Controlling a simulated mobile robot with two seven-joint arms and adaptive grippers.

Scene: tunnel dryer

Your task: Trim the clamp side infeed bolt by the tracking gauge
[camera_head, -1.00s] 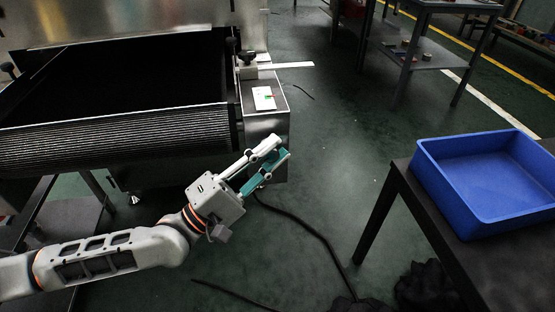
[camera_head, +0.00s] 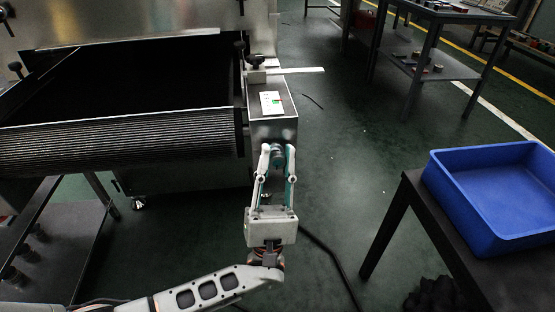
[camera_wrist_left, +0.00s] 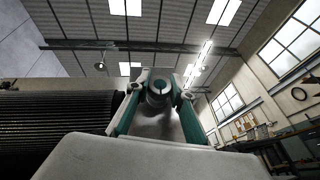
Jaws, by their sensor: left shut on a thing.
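My left gripper (camera_head: 277,151) is at the front face of the metal side housing (camera_head: 276,132) at the right end of the roller. It is shut on the round grey head of the infeed bolt (camera_wrist_left: 159,87), which shows between its fingers in the left wrist view. In the head view the fingers mostly hide the bolt. The tracking gauge (camera_head: 271,104), a white plate with a small green and red mark, lies on top of the housing. Behind it is a black clamp knob (camera_head: 255,61) with a pale strip (camera_head: 296,71) sticking out right. My right gripper is out of view.
The dark ribbed roller and belt (camera_head: 120,146) fill the left. A blue bin (camera_head: 470,160) stands on a dark table (camera_head: 412,190) at the right. A dark cable (camera_head: 325,252) lies on the green floor. Shelved tables stand at the back right.

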